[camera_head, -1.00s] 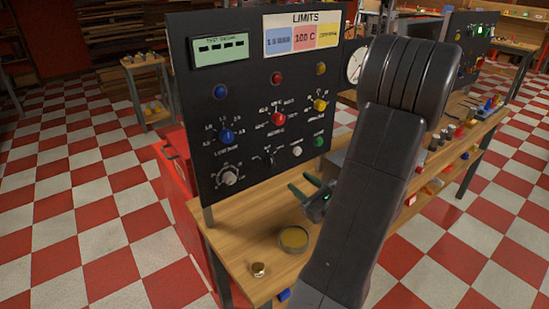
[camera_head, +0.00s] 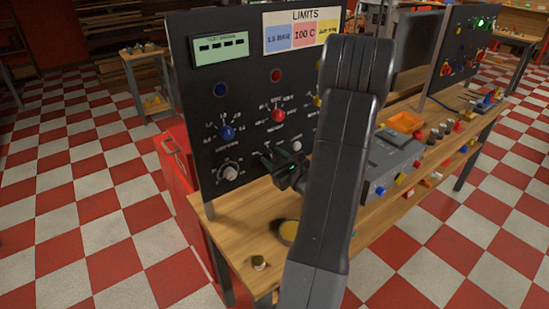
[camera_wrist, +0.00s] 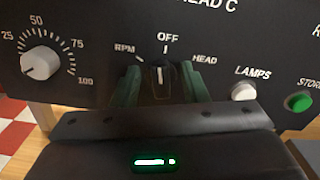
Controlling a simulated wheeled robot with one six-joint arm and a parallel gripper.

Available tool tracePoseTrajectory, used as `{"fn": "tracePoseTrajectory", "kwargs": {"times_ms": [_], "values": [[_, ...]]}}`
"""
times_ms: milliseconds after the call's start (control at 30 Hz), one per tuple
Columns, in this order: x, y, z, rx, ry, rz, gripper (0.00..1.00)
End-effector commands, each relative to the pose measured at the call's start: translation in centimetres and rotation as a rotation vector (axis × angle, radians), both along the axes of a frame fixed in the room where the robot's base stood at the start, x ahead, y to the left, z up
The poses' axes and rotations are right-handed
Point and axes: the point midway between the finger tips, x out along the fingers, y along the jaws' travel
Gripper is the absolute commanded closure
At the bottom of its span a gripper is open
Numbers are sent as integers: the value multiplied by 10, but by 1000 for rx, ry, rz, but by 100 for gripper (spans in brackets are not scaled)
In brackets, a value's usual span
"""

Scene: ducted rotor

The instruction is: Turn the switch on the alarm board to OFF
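The black switch (camera_wrist: 160,77) sits on the dark panel (camera_wrist: 215,55) in the wrist view, below the label OFF, with RPM to its left and HEAD to its right. Its white mark looks near upright, below OFF; its lower part is hidden by my gripper. My gripper (camera_wrist: 160,82) is open, with one green finger on each side of the switch and a gap visible on both sides. I cannot tell how deep the fingers reach. In the head view my gripper (camera_head: 268,158) is at the lower part of the board (camera_head: 200,130), covering the switch.
A white numbered dial (camera_wrist: 40,62) is left of the switch; a white LAMPS button (camera_wrist: 243,91) and a green button (camera_wrist: 298,102) are right. A grey box (camera_head: 390,160) stands right.

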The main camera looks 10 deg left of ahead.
Motion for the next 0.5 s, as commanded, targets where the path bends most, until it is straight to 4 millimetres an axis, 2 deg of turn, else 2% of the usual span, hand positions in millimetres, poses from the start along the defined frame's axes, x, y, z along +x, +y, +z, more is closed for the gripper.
{"fn": "tracePoseTrajectory", "kwargs": {"times_ms": [133,333,500], "values": [[0,0,0,0,0,0,60],[0,0,0,0,0,0,99],[0,0,0,9,9,0,100]]}}
